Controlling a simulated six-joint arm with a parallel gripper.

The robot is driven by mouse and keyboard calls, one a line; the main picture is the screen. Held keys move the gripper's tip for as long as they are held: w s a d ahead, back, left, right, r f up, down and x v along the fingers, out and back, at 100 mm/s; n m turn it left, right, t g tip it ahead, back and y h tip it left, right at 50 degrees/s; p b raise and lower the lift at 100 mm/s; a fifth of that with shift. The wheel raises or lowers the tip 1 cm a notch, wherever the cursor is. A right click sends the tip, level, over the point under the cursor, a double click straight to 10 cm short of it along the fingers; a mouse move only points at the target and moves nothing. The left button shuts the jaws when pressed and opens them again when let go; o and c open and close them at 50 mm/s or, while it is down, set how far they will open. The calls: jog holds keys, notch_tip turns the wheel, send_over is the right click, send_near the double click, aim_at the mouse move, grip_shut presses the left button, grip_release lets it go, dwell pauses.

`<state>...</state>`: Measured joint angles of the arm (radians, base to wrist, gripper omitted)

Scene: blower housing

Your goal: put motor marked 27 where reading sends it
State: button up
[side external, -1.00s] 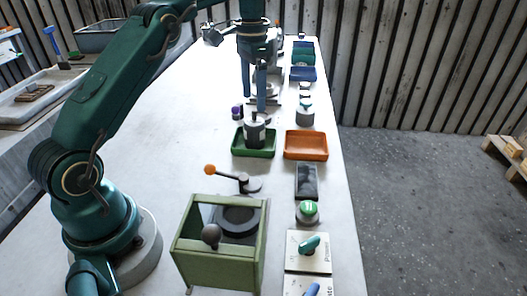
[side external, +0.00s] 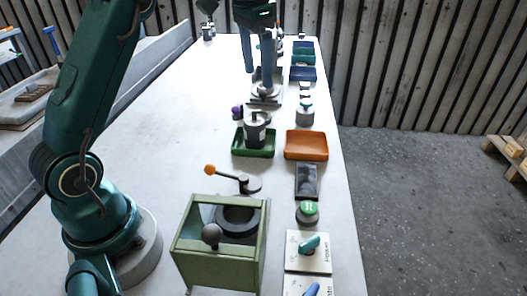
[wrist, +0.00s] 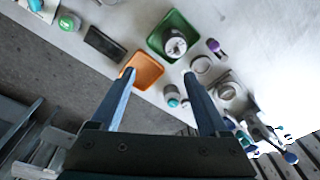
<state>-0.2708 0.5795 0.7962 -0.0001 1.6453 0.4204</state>
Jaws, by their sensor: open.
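A grey cylindrical motor (side external: 254,132) with a dark band and a shaft on top stands upright in the green tray (side external: 240,152). The motor also shows in the wrist view (wrist: 174,44), inside the green tray (wrist: 160,52). No number can be read on it. My gripper (side external: 258,68) is open and empty, above and beyond the motor in the side view. Its two blue fingers are spread wide in the wrist view (wrist: 159,75), with nothing between them. An orange tray (side external: 306,146) is empty beside the green one.
A green open-framed fixture (side external: 218,270) with a dark ring stands in front, an orange-knobbed lever (side external: 210,170) behind it. A dark display (side external: 306,182), green button (side external: 308,211) and switch plates (side external: 307,262) line the right edge. Blue trays (side external: 302,74) stand far back.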

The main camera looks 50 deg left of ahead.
jog(key=s+d+r+n+t, duration=0.1)
jog(key=s+d+r+t, duration=0.15)
jog(key=s+d, duration=0.5)
jog(key=s+d+f+t, duration=0.1)
jog(key=s+f, duration=0.5)
jog(key=s, duration=0.6)
jog(key=shift+d+f+n+t, duration=0.35)
jog(key=shift+d+f+n, duration=0.05)
jog(key=shift+d, duration=0.2)
